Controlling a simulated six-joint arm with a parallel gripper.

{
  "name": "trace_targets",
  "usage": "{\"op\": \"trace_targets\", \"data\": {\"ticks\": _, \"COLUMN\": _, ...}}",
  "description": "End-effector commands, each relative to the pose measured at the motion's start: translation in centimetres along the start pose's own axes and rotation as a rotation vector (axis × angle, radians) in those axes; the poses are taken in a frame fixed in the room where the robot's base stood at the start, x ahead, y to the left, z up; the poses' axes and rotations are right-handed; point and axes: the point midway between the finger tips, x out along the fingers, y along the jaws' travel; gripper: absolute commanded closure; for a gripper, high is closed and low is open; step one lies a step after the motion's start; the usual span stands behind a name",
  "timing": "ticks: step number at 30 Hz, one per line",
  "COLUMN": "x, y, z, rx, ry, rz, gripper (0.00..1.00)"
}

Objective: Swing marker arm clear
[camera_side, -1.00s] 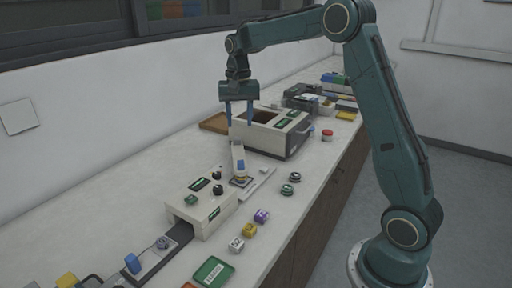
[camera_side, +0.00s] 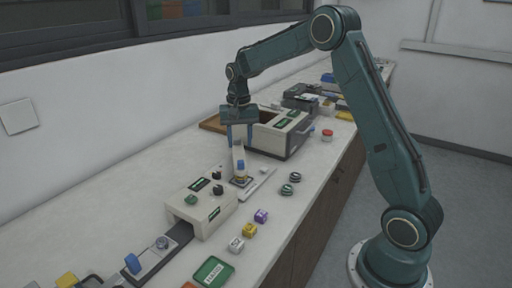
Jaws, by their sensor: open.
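My gripper (camera_side: 239,148) is open, fingers pointing down. Its blue fingers are level with the top of the white piece, one on each side of it in the picture. I cannot tell whether they touch it.
A larger cream box (camera_side: 279,133) stands just behind the gripper. Small coloured cubes, including a purple one (camera_side: 261,216), dark round pieces (camera_side: 287,190) and a green tray (camera_side: 213,271) lie along the front edge.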

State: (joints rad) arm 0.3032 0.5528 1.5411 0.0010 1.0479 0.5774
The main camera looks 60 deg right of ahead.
Motion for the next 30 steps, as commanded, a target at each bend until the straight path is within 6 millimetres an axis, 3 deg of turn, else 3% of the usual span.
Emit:
{"op": "trace_targets", "data": {"ticks": 6, "x": 3.5, "y": 0.0, "z": 0.0, "rx": 0.000, "ry": -0.003, "rz": 0.002, "gripper": 0.58}}
{"op": "trace_targets", "data": {"ticks": 13, "x": 6.0, "y": 0.0, "z": 0.0, "rx": 0.000, "ry": -0.001, "rz": 0.002, "gripper": 0.58}}
{"op": "trace_targets", "data": {"ticks": 27, "x": 7.0, "y": 0.0, "z": 0.0, "rx": 0.000, "ry": 0.000, "rz": 0.001, "gripper": 0.58}}
{"op": "trace_targets", "data": {"ticks": 28, "x": 7.0, "y": 0.0, "z": 0.0, "rx": 0.000, "ry": 0.000, "rz": 0.001, "gripper": 0.60}}
{"op": "trace_targets", "data": {"ticks": 30, "x": 7.0, "y": 0.0, "z": 0.0, "rx": 0.000, "ry": 0.000, "rz": 0.001, "gripper": 0.74}}
